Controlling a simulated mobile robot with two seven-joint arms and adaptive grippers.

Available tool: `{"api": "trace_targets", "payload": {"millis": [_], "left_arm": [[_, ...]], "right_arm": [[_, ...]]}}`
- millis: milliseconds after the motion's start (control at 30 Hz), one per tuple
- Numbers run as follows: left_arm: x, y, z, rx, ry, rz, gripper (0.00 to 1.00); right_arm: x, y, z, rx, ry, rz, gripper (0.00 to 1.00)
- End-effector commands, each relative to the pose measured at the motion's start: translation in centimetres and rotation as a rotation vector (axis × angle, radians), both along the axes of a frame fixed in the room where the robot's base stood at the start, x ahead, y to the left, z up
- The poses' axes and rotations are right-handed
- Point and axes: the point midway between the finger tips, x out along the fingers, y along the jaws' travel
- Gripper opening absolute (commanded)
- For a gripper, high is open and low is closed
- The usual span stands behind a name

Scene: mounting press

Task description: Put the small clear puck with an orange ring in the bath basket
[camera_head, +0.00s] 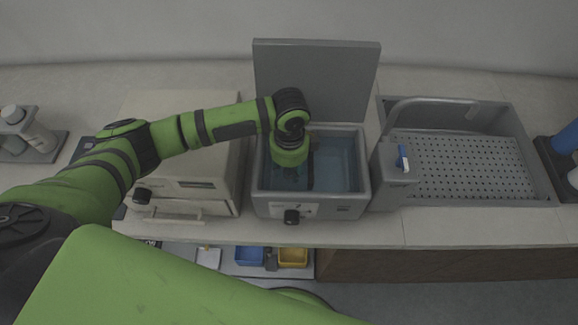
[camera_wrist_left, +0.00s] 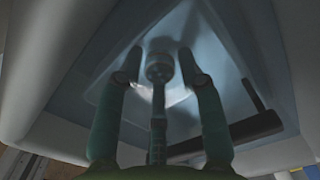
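The bath (camera_head: 268,208) is a grey box with its lid (camera_head: 315,80) up and bluish water inside; its inside also shows in the left wrist view (camera_wrist_left: 235,70). My left gripper (camera_head: 291,172) points down into the bath's left half. In the left wrist view its slim fingers (camera_wrist_left: 160,62) are spread apart, with no puck visible between them. A dark bar (camera_wrist_left: 235,135) lies beside the fingers there; it may be part of the basket, but I cannot tell. I cannot make out the clear puck or its orange ring in either view. My right gripper is not in view.
A cream machine (camera_head: 185,150) stands left of the bath. On the right is a grey sink (camera_head: 535,170) with a perforated tray (camera_head: 465,165) and a curved pipe. Blue (camera_head: 249,256) and yellow (camera_head: 293,256) bins sit below the counter. The raised lid stands behind my gripper.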

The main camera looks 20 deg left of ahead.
Motion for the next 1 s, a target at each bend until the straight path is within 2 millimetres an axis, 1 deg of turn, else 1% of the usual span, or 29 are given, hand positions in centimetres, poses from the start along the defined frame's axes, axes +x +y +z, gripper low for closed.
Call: {"api": "trace_targets", "payload": {"millis": [167, 267, 367, 700, 800, 900, 1000], "left_arm": [[0.0, 0.0, 0.1, 0.000, 0.000, 0.000, 0.38], [0.1, 0.0, 0.6, 0.000, -0.002, 0.000, 0.38], [0.2, 0.0, 1.9, -0.001, -0.004, -0.001, 0.38], [0.2, -0.1, 9.0, -0.001, -0.005, 0.000, 0.38], [0.1, -0.1, 10.6, 0.000, -0.004, -0.001, 0.38], [0.1, -0.1, 11.6, 0.000, -0.001, 0.001, 0.38], [0.0, -0.1, 12.2, -0.001, -0.001, 0.001, 0.38]], "right_arm": [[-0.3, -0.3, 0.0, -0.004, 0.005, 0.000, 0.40], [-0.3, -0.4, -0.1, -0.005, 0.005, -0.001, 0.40], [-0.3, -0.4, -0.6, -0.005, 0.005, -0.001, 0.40], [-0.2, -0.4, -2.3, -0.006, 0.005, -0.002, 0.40], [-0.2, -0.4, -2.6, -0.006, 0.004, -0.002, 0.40], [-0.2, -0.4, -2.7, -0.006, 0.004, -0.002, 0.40], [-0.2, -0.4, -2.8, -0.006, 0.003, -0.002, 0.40]]}}
